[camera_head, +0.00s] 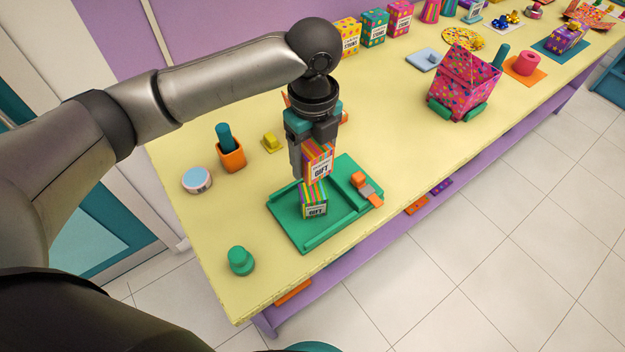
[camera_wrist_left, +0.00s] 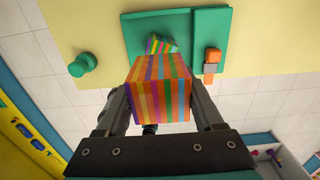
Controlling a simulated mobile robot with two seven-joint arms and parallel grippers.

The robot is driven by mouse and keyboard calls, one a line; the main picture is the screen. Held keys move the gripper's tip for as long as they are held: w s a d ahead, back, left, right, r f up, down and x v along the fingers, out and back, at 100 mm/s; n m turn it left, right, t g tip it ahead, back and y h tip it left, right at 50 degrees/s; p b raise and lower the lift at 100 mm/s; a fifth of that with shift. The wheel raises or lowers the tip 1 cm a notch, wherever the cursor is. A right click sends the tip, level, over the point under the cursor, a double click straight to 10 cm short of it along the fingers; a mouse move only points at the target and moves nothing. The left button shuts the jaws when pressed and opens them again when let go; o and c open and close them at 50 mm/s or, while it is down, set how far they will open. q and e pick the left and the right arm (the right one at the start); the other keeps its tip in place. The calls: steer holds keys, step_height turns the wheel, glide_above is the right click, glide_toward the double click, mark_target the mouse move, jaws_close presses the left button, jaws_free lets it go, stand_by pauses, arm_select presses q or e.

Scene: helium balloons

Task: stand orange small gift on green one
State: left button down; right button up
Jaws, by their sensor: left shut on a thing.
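The orange small gift (camera_head: 318,163), a striped box with a white label, is held between the fingers of my left gripper (camera_head: 314,152). In the left wrist view the orange gift (camera_wrist_left: 160,85) fills the space between both fingers. The green small gift (camera_head: 314,200) stands on the green tray (camera_head: 340,222). The orange gift hangs just above the green one in the head view; whether they touch, I cannot tell. In the left wrist view the green gift (camera_wrist_left: 158,44) shows partly behind the held one, turned at an angle to it. My right gripper is not in view.
A green knob-like object (camera_head: 240,260) stands near the table's front left corner. An orange cup (camera_head: 231,155) and a round tin (camera_head: 197,180) are left of the tray. A pink patterned container (camera_head: 465,83) stands to the right.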

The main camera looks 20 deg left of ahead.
mark_target(313, 145)
arm_select(q)
steer(key=shift+f+b, duration=0.3)
steer(key=shift+f, duration=3.1)
steer(key=shift+f, duration=0.1)
steer(key=shift+c, duration=0.2)
jaws_free()
step_height(313, 145, up, 12)
steer(key=shift+r+p, duration=0.15)
steer(key=shift+p, duration=0.45)
